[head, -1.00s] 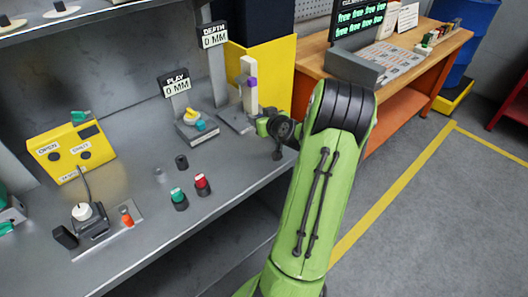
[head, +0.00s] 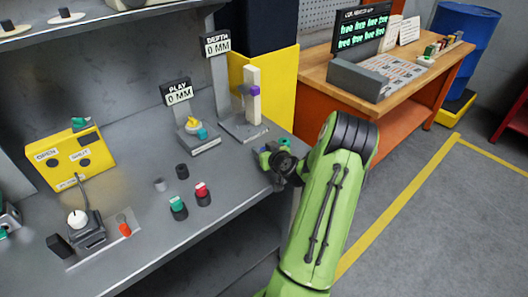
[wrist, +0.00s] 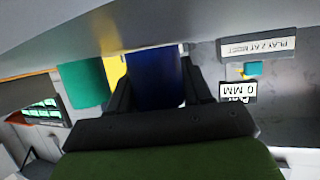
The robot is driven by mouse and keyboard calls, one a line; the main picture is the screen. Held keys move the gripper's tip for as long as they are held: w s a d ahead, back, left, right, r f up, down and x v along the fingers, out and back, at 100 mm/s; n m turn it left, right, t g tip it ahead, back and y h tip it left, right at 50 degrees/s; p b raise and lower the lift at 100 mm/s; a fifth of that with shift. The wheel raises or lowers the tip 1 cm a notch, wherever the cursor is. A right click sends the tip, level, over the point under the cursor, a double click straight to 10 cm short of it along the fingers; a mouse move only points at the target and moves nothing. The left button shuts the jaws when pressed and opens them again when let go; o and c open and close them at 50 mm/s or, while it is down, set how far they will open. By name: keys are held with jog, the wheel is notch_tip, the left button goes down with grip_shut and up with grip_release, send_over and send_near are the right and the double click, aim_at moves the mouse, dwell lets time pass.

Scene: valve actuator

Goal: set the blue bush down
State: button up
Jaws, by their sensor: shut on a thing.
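The blue bush (wrist: 152,78) is a dark blue cylinder between the two dark fingers of my gripper (wrist: 160,92) in the wrist view. The fingers are shut on it. In the head view my gripper (head: 268,160) is at the right front part of the grey bench (head: 130,185), to the right of the play gauge (head: 200,138). The bush cannot be made out clearly there. I cannot tell whether its lower end touches the bench.
A green cylinder (wrist: 82,82) stands close beside the blue bush. A depth gauge (head: 245,125) stands behind my gripper. Red (head: 203,197), green (head: 178,208), black (head: 182,171) and grey (head: 159,185) pieces are to the left. A yellow box (head: 70,160) is at far left.

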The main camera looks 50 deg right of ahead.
jog(key=shift+f+b, duration=0.2)
jog(key=shift+b, duration=0.2)
jog(key=o, duration=1.1)
jog(key=shift+r, duration=0.1)
jog(key=shift+p, duration=0.35)
